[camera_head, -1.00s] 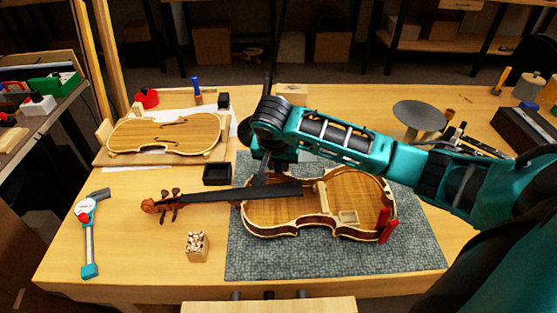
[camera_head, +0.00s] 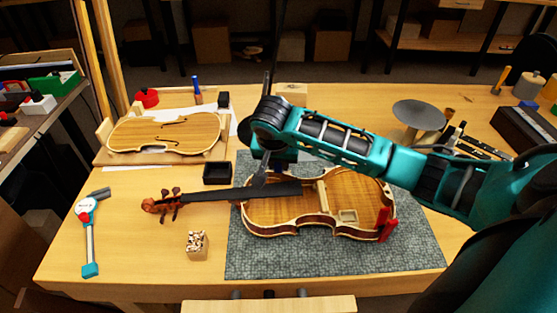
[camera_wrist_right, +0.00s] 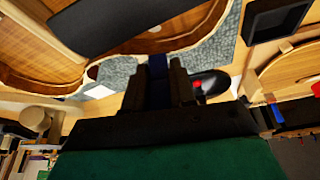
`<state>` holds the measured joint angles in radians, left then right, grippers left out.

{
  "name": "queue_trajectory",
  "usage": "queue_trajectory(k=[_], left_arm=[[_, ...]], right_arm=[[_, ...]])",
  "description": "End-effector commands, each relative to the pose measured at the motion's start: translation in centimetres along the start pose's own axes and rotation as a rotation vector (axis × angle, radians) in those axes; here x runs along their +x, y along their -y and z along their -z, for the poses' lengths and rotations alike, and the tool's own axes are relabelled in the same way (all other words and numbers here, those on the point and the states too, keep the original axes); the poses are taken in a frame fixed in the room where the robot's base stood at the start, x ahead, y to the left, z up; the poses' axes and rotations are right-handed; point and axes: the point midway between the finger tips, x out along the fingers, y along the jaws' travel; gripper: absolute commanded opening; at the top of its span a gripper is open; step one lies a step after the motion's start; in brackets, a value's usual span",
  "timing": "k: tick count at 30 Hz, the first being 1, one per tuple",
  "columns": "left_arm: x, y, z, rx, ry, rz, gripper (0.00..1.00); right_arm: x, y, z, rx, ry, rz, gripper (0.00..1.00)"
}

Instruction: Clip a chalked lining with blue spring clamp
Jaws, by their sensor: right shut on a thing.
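The open violin body (camera_head: 366,190) lies on the grey mat, its pale linings running around the inner rim. I cannot make out a chalk mark. My right gripper (camera_wrist_right: 158,72) is shut on a blue thing, seemingly the blue spring clamp (camera_wrist_right: 157,64), mostly hidden between the dark fingers. In the head view my right gripper (camera_head: 262,178) points down near the neck end of the body, and the clamp is hidden there. A red clamp (camera_head: 386,224) sits on the rim at the body's right end. My left gripper is out of view.
The dark fingerboard (camera_head: 255,191) extends left over the body's end. A small black tray (camera_head: 217,173) and a box of small pieces (camera_head: 196,244) stand nearby. A violin plate (camera_head: 165,133) lies behind left. The front of the grey mat (camera_head: 300,262) is clear.

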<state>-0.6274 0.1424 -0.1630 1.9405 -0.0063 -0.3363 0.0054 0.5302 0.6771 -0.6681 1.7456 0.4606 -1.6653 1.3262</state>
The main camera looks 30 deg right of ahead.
Motion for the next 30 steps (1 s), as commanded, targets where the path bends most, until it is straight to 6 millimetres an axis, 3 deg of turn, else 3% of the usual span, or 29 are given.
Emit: queue_trajectory(k=[29,30], left_arm=[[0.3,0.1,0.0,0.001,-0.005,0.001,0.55],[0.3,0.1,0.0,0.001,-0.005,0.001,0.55]], right_arm=[[1.8,0.0,-0.7,0.0,-0.002,0.001,0.0],[1.7,0.0,-0.6,0.0,-0.002,0.001,0.29]])
